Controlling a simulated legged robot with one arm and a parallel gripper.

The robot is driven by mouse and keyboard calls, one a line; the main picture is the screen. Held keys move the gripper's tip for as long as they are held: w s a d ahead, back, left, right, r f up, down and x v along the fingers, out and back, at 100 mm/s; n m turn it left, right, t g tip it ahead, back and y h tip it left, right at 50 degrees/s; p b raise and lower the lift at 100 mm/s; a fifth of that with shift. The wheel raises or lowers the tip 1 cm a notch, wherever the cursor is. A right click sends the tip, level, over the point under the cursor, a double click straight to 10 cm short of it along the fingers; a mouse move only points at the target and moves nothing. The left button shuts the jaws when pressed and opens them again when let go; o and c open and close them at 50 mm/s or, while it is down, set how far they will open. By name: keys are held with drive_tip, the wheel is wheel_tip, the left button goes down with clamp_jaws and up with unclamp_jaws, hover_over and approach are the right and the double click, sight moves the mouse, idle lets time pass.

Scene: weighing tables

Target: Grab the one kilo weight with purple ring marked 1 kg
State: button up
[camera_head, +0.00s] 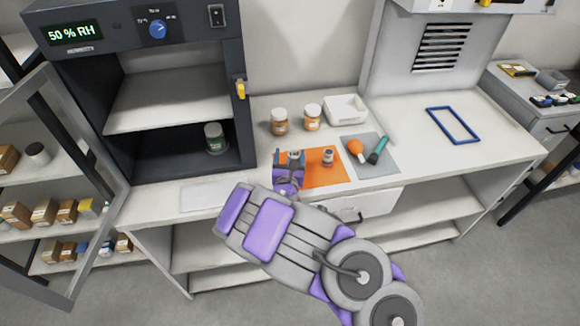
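An orange mat (325,177) lies on the white bench. Two small metal weights stand upright on it. The left weight (295,154) shows at my gripper's fingertips, and its lower part is hidden by the gripper. The right weight (328,157) stands apart with a faint reddish band. The ring colours and the 1 kg mark are too small to read, so I cannot tell which is the one kilo weight. My gripper (289,158) is over the mat's left edge with its fingers spread apart. Whether it touches the left weight cannot be told.
A grey mat (382,164) with an orange bulb and a green-handled tool lies right. The open dark cabinet (243,140) stands left. A blue frame (453,125) lies on clear bench.

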drive_tip(key=shift+w+d, duration=0.2)
drive_tip(key=shift+d+r, duration=0.2)
drive_tip(key=shift+d, duration=0.65)
drive_tip(key=shift+c, duration=0.3)
drive_tip(key=shift+a, duration=0.15)
drive_tip(key=c, duration=0.3)
drive_tip(key=shift+a+f, duration=0.1)
drive_tip(key=shift+a, duration=0.5)
drive_tip(key=c, duration=0.5)
drive_tip(key=shift+d, duration=0.55)
clamp_jaws()
drive_tip(key=shift+a, duration=0.1)
drive_tip(key=shift+a, duration=0.2)
